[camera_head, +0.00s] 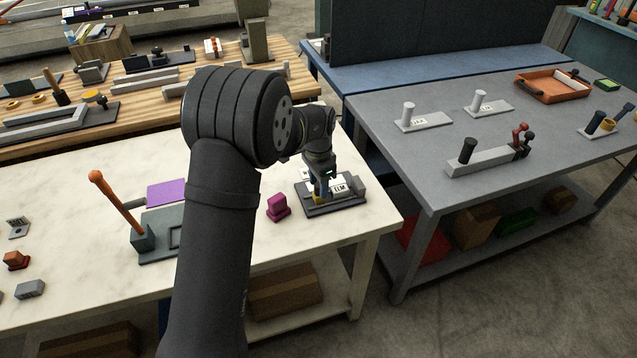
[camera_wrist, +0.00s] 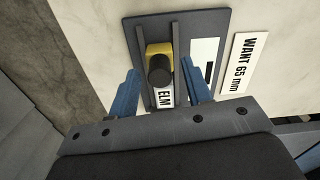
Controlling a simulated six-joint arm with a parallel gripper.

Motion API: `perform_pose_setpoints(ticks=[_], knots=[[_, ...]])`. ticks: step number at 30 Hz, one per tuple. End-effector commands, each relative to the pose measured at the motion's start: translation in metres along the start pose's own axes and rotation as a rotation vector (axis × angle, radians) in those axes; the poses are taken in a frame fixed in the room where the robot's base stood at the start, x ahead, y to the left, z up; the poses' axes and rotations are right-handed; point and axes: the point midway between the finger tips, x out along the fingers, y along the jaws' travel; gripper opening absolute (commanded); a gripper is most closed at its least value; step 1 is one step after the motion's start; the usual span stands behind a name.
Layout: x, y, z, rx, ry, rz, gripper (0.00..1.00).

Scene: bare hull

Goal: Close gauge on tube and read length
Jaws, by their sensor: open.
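In the wrist view, a dark plate (camera_wrist: 140,33) with two parallel rails carries a yellow block (camera_wrist: 155,48) between them, topped by a black round knob (camera_wrist: 160,70). An "ELM" label (camera_wrist: 166,97) lies beside the knob. A white panel (camera_wrist: 204,60) with a black bar is right of the rails. A white card (camera_wrist: 244,62) reads "WANT 65 mm". My gripper (camera_wrist: 160,66) is open, one blue finger on each side of the knob, and holds nothing. In the head view my gripper (camera_head: 321,192) is over this plate (camera_head: 335,208). I cannot make out which part is the tube.
A magenta block (camera_head: 278,207) stands left of the plate. An orange lever (camera_head: 115,200) rises from a grey fixture further left. The grey table (camera_head: 400,160) holds white upright cylinders on small plates, a long grey bar (camera_head: 482,160) and an orange tray (camera_head: 553,84). White tabletop is free in front.

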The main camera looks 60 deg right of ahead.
Motion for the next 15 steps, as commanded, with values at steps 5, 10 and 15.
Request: perform_pose_setpoints(ticks=[5, 10, 15], knots=[[-0.0002, 0.0, 0.0, 0.0, 0.0, 0.0, 0.35], [-0.0003, -0.0001, 0.0, 0.0, 0.0, 0.0, 0.12], [0.0001, 0.0013, -0.0081, 0.002, 0.0, 0.0, 0.12]])
